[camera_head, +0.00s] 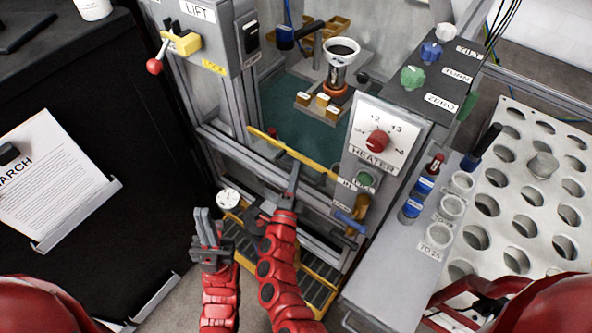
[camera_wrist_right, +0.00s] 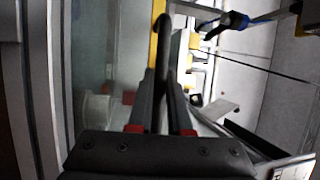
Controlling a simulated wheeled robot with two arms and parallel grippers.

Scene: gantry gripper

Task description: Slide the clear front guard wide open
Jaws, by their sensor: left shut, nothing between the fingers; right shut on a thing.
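The clear front guard is hard to make out; a yellow strip (camera_head: 320,168) runs slantwise across the front of the machine bay, apparently its edge. My right gripper (camera_head: 294,166) reaches up to the middle of this strip. In the right wrist view, my right gripper (camera_wrist_right: 163,75) is shut on a dark bar-like handle (camera_wrist_right: 168,38) beside the yellow strip (camera_wrist_right: 155,40). The fingers hide part of the handle. How far the guard stands open, I cannot tell. My left gripper (camera_head: 206,228) is shut and empty, in front of the machine at lower left.
Inside the bay are a teal floor (camera_head: 300,125) and a cup on a stand (camera_head: 340,50). A heater panel (camera_head: 385,135) stands right of the opening, a yellow-handled lock switch (camera_head: 185,43) to its left. A holed metal plate (camera_head: 520,200) lies at right.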

